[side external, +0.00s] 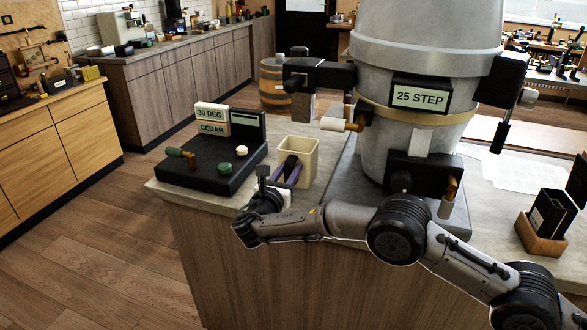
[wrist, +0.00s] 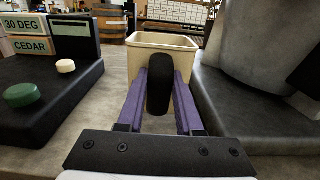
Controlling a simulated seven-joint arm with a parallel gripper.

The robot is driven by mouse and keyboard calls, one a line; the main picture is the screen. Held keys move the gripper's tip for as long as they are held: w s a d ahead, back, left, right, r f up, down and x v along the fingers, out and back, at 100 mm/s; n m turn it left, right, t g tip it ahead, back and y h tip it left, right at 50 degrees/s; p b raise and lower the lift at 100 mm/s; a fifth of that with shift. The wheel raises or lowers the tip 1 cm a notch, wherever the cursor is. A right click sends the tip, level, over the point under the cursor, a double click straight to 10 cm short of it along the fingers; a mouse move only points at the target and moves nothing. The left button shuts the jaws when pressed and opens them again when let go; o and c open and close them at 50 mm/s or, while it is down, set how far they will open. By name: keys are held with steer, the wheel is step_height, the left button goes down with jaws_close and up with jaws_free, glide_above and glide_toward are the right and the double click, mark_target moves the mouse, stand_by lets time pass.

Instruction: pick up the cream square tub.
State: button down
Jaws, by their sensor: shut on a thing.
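The cream square tub (side external: 302,152) stands upright on the grey counter, open at the top. It also shows straight ahead in the wrist view (wrist: 140,60). A black rounded upright piece (wrist: 160,85), which looks like a handle, is on its near side. My gripper (side external: 291,168) has purple fingers closed on this black piece, one on each side; the fingers also show in the wrist view (wrist: 159,88). They hide the lower near wall of the tub. I cannot tell whether any gap is under the tub.
A black control box (side external: 212,155) with "30 DEG" and "CEDAR" labels and knobs is left of the tub. A large grey vessel (side external: 410,140) marked "25 STEP" stands close on the right, on a slab (wrist: 235,110). The space above the tub looks clear.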

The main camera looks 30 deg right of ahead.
steer(key=v, duration=1.4)
steer(key=shift+s+a+r, duration=0.2)
steer(key=s+r+n+t+y, duration=0.2)
steer(key=r+n+t+y, duration=0.15)
steer(key=r+y, duration=0.45)
steer(key=s+r+n+t+y, duration=0.2)
steer(key=r+n+y, duration=0.15)
steer(key=r, duration=0.85)
steer(key=s+r+n+g+y, duration=0.2)
steer(key=s+n+y, duration=0.3)
steer(key=s, duration=0.4)
steer(key=s+d+r+n+g+y, duration=0.1)
steer(key=s+r+n+y, duration=0.3)
steer(key=s+y, duration=0.4)
steer(key=s+n+g, duration=0.1)
steer(key=s, duration=0.1)
steer(key=shift+s+r, duration=0.25)
steer(key=shift+r, duration=0.1)
steer(key=shift+g, duration=0.25)
